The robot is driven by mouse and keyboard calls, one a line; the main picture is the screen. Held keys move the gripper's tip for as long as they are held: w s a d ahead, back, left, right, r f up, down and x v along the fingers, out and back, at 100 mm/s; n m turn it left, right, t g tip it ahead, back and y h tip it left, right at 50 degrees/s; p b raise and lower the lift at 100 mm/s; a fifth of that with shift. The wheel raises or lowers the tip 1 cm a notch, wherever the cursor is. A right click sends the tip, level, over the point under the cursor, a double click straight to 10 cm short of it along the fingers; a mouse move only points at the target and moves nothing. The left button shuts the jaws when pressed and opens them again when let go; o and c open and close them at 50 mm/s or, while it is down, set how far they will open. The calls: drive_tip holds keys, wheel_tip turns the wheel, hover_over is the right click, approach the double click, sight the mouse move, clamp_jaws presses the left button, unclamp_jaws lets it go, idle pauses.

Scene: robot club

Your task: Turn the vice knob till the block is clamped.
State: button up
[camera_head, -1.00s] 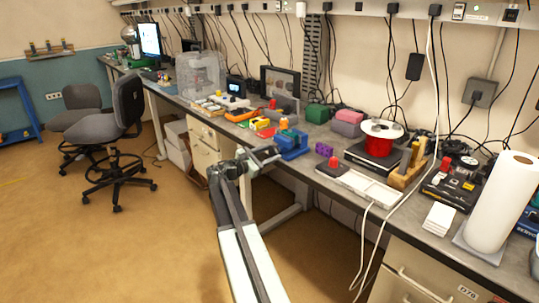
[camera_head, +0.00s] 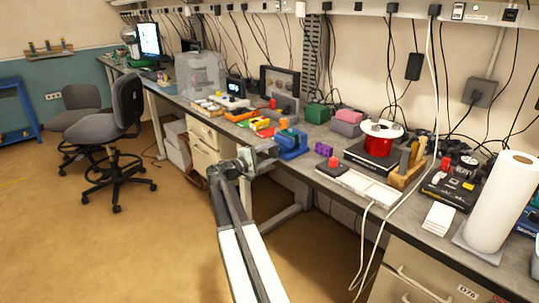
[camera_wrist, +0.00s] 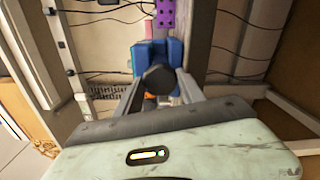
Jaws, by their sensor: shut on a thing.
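My gripper (camera_head: 272,153) is at the vice's front side. In the wrist view my gripper (camera_wrist: 158,84) has a finger on each side of the knob and is shut on it. A bit of orange shows below the knob. The vice's jaw gap is hidden, so I cannot tell whether the block is gripped.
A purple perforated piece (camera_head: 323,149) and a black box with a red button (camera_head: 333,166) lie right of the vice. A white tray (camera_head: 371,187) and a red spool (camera_head: 379,144) are farther right. Coloured parts (camera_head: 262,125) lie to the left. The floor before the bench is open.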

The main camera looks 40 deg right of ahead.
drive_tip(key=shift+o, duration=0.2)
drive_tip(key=m, duration=0.5)
idle(1.1)
drive_tip(key=o, duration=1.3)
drive_tip(key=a, duration=0.8)
drive_tip(key=shift+w, duration=0.3)
